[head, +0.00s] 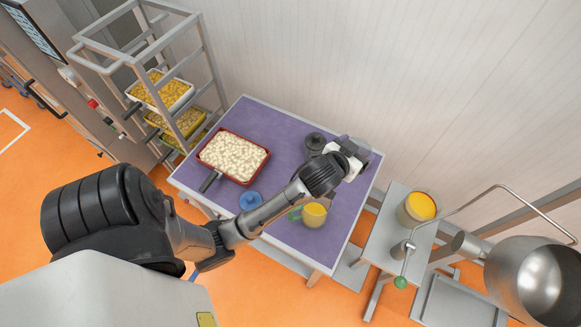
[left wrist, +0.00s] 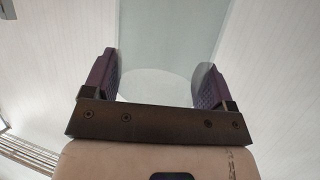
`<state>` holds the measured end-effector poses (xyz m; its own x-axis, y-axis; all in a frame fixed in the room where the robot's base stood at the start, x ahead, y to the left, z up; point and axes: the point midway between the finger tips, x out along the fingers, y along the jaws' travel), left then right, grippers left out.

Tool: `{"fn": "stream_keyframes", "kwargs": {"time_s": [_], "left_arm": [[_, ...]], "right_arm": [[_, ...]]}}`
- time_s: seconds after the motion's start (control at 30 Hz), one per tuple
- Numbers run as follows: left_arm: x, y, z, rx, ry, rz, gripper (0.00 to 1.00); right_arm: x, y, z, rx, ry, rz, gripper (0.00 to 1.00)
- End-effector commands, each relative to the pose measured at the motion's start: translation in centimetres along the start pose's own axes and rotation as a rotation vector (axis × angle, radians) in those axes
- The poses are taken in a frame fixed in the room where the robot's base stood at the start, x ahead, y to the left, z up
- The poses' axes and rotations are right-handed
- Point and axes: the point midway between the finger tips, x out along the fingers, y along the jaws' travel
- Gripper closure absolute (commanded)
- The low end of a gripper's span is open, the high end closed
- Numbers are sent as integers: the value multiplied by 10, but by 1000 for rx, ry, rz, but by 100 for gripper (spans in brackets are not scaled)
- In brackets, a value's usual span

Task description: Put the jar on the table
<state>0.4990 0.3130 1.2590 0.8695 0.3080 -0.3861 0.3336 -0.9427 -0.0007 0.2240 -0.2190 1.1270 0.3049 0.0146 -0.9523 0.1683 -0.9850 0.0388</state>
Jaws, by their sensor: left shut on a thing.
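My left gripper (head: 355,160) is over the far right part of the purple-topped table (head: 285,125). It is shut on a clear jar, which shows in the left wrist view (left wrist: 155,85) between the two dark fingers. The jar is see-through and hard to outline; in the head view the gripper and arm mostly hide it. I cannot tell whether its base touches the table. My right gripper is not in view.
On the table are a red tray (head: 262,172) of white pieces, a dark round object (head: 315,141), a blue round object (head: 250,200) and a yellow mug (head: 314,215). A rack (head: 208,65) stands left; a side stand with a yellow-filled pot (head: 420,206) stands right.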

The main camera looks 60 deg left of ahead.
Motion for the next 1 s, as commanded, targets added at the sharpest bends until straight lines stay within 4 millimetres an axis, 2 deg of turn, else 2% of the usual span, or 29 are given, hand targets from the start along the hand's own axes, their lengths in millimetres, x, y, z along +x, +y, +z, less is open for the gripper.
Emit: {"fn": "stream_keyframes", "kwargs": {"time_s": [0.03,0.2,0.3,0.43,0.63,0.8,1.0], "left_arm": [[11,-21,25,-12,-9,-44,50],[30,-86,86,-57,-7,-149,50],[34,-118,114,-74,-5,-188,50],[34,-150,143,-88,-2,-218,50],[33,-176,167,-100,0,-237,50],[42,-180,195,-103,-2,-239,50],[51,-180,218,-102,0,-239,50]], "right_arm": [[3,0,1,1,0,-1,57],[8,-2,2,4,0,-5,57],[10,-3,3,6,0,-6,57],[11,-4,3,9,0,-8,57],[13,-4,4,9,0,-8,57],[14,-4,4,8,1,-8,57],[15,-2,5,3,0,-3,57]]}}
